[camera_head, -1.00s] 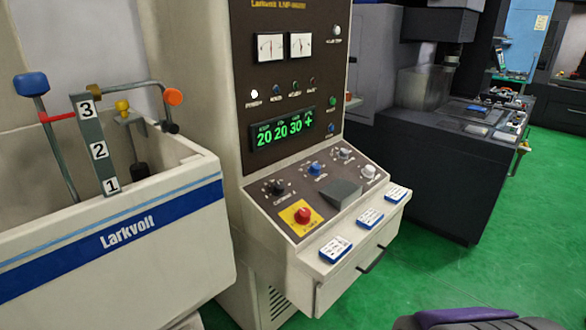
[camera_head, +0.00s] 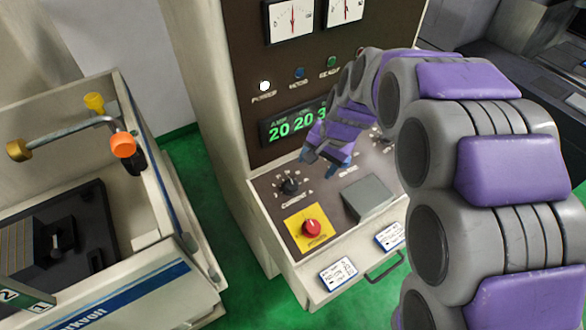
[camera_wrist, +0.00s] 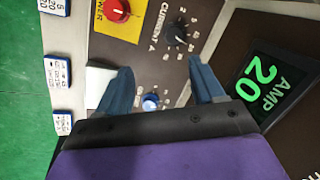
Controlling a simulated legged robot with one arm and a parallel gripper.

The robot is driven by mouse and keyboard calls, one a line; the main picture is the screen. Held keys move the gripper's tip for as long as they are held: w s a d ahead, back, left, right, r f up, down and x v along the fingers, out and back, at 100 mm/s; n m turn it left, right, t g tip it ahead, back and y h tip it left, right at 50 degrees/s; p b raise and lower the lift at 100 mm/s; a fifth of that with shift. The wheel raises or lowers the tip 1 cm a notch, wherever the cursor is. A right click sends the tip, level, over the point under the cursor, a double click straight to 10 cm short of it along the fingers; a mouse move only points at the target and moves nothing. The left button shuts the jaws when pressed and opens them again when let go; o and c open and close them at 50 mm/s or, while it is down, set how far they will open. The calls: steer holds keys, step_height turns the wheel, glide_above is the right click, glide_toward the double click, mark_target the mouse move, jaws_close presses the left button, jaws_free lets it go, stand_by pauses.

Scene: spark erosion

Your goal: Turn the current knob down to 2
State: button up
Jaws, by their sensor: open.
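The current knob (camera_head: 290,186) is a black knob on the left of the sloped panel. In the wrist view the knob (camera_wrist: 178,38), beside the label "CURRENT A", lies beyond my fingertips with a ring of numbers around it. My gripper (camera_head: 329,166) is over the panel, to the right of the current knob and apart from it. In the wrist view my gripper (camera_wrist: 160,70) has two blue fingers spread open, with nothing held. The green display (camera_wrist: 262,84) reads AMP 20. My arm hides part of the display and panel in the head view.
An open tank with an orange-tipped lever (camera_head: 123,145) stands at the left.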

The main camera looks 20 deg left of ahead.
steer(key=w+a, duration=0.2)
steer(key=a, duration=0.1)
glide_toward(294, 185)
steer(key=x, duration=0.5)
steer(key=a+p+x, duration=0.1)
steer(key=x, duration=0.1)
steer(key=shift+f, duration=0.15)
steer(key=shift+w+d+f, duration=0.1)
steer(key=shift+d+f, duration=0.05)
steer(key=shift+f, duration=0.35)
steer(key=shift+d+f, duration=0.15)
steer(key=shift+f, duration=0.35)
steer(key=shift+a, duration=0.1)
steer(key=shift+a, duration=0.1)
